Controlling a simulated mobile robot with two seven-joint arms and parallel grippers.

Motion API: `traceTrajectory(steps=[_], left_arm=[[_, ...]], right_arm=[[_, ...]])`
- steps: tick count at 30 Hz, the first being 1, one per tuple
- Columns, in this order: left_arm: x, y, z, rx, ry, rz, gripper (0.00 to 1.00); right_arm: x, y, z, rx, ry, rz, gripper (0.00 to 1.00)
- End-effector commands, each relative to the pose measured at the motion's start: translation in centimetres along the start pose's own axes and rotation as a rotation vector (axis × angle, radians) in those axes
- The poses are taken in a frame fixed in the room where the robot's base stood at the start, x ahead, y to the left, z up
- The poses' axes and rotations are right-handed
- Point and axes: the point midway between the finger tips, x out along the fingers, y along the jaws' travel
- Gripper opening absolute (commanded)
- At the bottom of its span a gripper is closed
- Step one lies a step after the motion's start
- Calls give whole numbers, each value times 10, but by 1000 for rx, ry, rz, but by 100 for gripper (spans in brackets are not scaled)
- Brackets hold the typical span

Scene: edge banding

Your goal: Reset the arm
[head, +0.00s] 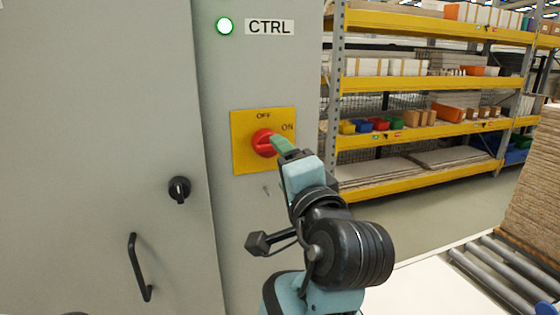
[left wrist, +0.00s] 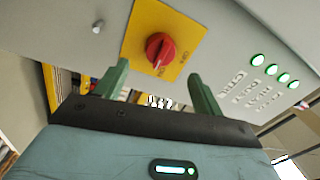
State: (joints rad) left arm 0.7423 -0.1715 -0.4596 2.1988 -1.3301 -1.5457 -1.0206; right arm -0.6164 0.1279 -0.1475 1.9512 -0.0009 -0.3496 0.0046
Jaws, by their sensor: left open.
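A red rotary switch (head: 262,143) sits on a yellow plate (head: 243,160) marked OFF and ON, on a grey cabinet front. In the left wrist view the red switch (left wrist: 160,50) lies ahead, between the lines of my two green fingers. My left gripper (head: 282,146) is close to the switch on its right side in the head view, and one finger hides part of the knob's right edge. In the left wrist view my left gripper (left wrist: 158,72) is open with nothing between its fingers. The switch's exact setting is hard to tell. My right gripper is not in view.
A CTRL lamp (head: 225,26) glows green above the switch; several green lamps show in the left wrist view. The cabinet door has a black latch (head: 179,188) and a handle (head: 140,267). Shelving (head: 430,80) and a roller conveyor (head: 495,275) stand to the right.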

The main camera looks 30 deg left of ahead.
Motion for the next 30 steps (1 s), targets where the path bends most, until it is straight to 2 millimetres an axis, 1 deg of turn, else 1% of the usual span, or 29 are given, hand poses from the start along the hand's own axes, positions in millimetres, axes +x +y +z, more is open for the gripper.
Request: traceTrajectory(steps=[14, 17, 20, 23, 24, 25, 26, 27, 29, 30], left_arm=[[-1, 0, 0, 0, -1, 0, 69], [1, 8, 1, 0, 5, 17, 69], [5, 38, 5, -4, 26, 81, 69], [8, 88, 15, -23, 57, 197, 69], [8, 112, 21, -34, 67, 254, 69], [6, 130, 26, -43, 74, 299, 69], [4, 148, 32, -54, 79, 345, 69], [1, 171, 40, -68, 82, 405, 69], [-6, 203, 54, -92, 82, 495, 69], [-12, 224, 65, -108, 77, 555, 69]], right_arm=[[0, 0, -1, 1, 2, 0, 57], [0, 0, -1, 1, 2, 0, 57], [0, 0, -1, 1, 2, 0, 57], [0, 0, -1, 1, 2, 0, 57], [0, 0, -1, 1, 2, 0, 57], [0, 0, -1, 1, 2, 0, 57], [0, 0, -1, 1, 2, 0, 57], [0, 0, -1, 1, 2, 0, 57], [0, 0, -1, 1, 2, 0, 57], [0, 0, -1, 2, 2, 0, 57]])
